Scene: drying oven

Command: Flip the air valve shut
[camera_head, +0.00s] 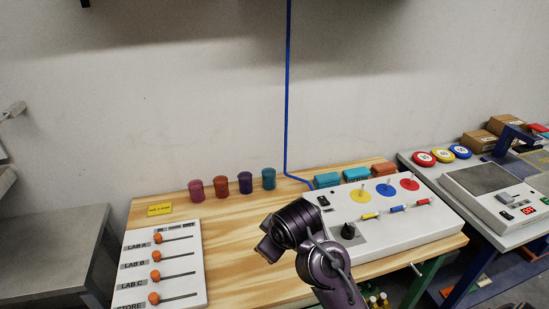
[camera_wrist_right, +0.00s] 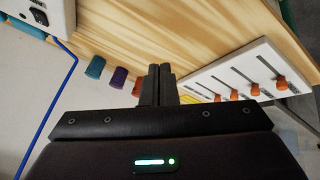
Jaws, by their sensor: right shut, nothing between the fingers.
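A white control box (camera_head: 395,222) sits on the wooden bench. It has a black knob (camera_head: 348,230), a black switch (camera_head: 323,200), and yellow, blue and red discs with small levers. A row of small yellow, blue and red handles runs along its front. A blue hose (camera_head: 288,90) comes down the wall and reaches the bench behind the box. I cannot tell which part is the air valve. My right gripper (camera_head: 268,248) is over the bench, left of the box. In the wrist view its fingers (camera_wrist_right: 159,84) are together and empty. My left gripper is out of view.
A white slider panel (camera_head: 188,248) with orange knobs lies left. Several coloured cups (camera_head: 221,186) and a yellow label (camera_head: 159,209) stand behind it. Teal blocks (camera_head: 327,180) lie behind the box. A second bench with a scale-like device (camera_head: 486,190) is right. Bare wood lies between panel and box.

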